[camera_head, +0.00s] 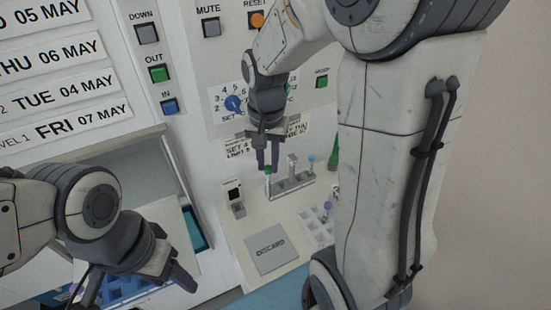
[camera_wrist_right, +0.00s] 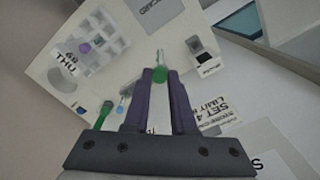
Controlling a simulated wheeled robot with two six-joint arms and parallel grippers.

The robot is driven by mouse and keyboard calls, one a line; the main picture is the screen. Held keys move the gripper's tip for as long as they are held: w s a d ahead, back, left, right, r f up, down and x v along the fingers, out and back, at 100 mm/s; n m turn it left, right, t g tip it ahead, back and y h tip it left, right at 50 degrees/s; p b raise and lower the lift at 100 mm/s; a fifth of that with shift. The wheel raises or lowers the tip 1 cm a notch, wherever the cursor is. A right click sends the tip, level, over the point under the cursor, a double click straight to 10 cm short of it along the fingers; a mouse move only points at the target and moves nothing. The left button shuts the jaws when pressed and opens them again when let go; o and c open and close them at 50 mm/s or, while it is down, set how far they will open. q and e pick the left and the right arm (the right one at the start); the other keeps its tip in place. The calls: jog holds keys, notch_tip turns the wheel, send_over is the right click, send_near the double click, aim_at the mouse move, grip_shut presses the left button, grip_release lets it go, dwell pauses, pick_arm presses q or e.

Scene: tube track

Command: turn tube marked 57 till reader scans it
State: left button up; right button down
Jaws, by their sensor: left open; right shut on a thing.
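My right gripper (camera_head: 268,168) is shut on a green-capped tube (camera_wrist_right: 160,68). It points down over the small tube stand (camera_head: 292,187) in front of the panel. In the right wrist view the gripper (camera_wrist_right: 160,74) has the green cap between its fingertips. No number is legible on the tube. A small device with a dark window, seemingly the reader (camera_head: 234,194), stands left of the stand and also shows in the wrist view (camera_wrist_right: 198,46). My left gripper (camera_head: 176,278) is open at lower left, far from the tube.
A green tube (camera_head: 333,152) and a blue-capped tube (camera_head: 311,160) stand near the right gripper. A white rack (camera_head: 314,226) with a purple-capped tube (camera_head: 328,206) is at right. A grey DISCARD plate (camera_head: 272,254) lies in front. The wall panel (camera_head: 215,72) has buttons and a dial.

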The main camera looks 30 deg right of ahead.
jog(key=w+a+n+p, duration=0.4)
jog(key=w+a+p, duration=0.1)
jog(key=a+p, duration=0.2)
pick_arm(q)
notch_tip(320, 180, up, 5)
jog(key=b, duration=0.3)
jog(key=shift+f+b, duration=0.1)
jog(key=shift+b, duration=0.3)
pick_arm(e)
notch_tip(320, 180, down, 6)
jog(key=n, duration=0.1)
jog(key=shift+w+a+f, duration=0.2)
jog(key=shift+w+f, duration=0.05)
jog(key=shift+w, duration=0.15)
jog(key=shift+f, duration=0.35)
pick_arm(q)
jog(key=shift+f, duration=0.25)
pick_arm(e)
jog(key=shift+f, duration=0.25)
pick_arm(q)
jog(key=shift+f+b, duration=0.2)
jog(key=shift+b, duration=0.2)
pick_arm(e)
jog(key=shift+f, duration=0.5)
